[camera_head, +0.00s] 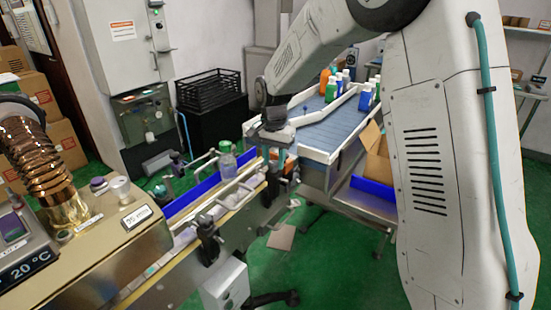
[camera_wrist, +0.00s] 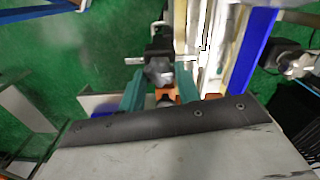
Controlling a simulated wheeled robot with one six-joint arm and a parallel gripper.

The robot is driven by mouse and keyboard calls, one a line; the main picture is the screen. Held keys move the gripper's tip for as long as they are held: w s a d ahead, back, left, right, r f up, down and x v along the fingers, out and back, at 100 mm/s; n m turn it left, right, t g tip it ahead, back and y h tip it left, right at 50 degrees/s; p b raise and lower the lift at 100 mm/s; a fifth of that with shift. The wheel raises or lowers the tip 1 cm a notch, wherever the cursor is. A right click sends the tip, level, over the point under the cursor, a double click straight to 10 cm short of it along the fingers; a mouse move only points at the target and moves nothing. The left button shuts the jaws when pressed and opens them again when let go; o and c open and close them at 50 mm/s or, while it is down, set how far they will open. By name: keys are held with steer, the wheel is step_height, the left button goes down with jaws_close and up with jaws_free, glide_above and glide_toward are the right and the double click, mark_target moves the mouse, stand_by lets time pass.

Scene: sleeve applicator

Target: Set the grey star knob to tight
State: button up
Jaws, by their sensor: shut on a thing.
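The grey star knob (camera_wrist: 159,70) shows in the wrist view at the end of a black clamp beside the conveyor rail. My gripper (camera_wrist: 160,78) has its teal fingers on either side of the knob and is shut on it. The fingers hide parts of the knob's sides. In the head view my gripper (camera_head: 276,160) is at the far end of the conveyor, and the knob cannot be made out there. I cannot tell from these views how tight the knob is.
The conveyor's blue guide rail (camera_head: 195,193) runs beside my gripper, with a clear bottle (camera_head: 227,163) on the belt. Another black clamp (camera_head: 208,236) stands nearer. A blue table (camera_head: 325,128) with coloured bottles lies behind.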

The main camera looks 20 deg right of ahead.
mark_target(273, 162)
steer(key=shift+w+r+m, duration=0.15)
steer(key=shift+m, duration=0.65)
steer(key=o, duration=1)
steer(key=shift+a, duration=0.1)
step_height(273, 162, up, 8)
steer(key=shift+f, duration=0.2)
